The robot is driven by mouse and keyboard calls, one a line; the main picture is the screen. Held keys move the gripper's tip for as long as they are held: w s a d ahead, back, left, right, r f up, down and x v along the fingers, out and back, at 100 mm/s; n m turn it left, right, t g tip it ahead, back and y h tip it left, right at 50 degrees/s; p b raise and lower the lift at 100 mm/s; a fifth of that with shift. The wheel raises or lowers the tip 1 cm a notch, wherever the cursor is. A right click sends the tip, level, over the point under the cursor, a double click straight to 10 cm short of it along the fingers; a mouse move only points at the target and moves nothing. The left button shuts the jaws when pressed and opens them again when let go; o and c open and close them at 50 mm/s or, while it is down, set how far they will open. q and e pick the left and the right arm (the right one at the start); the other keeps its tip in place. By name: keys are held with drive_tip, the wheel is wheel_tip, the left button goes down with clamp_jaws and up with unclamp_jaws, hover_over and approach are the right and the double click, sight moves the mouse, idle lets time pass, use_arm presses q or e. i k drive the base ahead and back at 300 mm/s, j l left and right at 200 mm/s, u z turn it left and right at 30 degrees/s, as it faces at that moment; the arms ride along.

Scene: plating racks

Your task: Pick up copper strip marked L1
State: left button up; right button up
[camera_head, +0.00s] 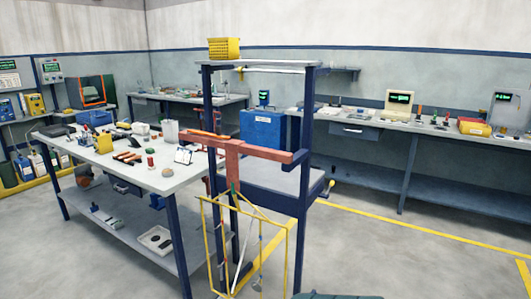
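No strip with a readable L1 mark shows in the head view. Small reddish-brown strip-like pieces (128,158) lie on the white-topped workbench (185,178) at the left; they are too small to identify. A large copper-coloured T-shaped bar (250,151) sits across the blue-post frame (301,220) at the middle. A yellow wire rack (290,255) hangs below it, with a few thin pale pieces in it. Neither of my grippers is in view.
A yellow basket (224,48) stands on top of the frame. A blue box (262,130) is behind it. A long counter (425,127) with instruments runs along the right wall. Open grey floor (400,255) with yellow lines lies at the right front.

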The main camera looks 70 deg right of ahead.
sight(136, 157)
drive_tip(key=z, duration=1.7)
drive_tip(key=i+j, duration=0.7)
drive_tip(key=i+j+z, duration=0.1)
drive_tip(key=i+j, duration=0.6)
drive_tip(key=j, duration=0.15)
drive_tip(key=i+j, duration=0.65)
drive_tip(key=j, duration=0.15)
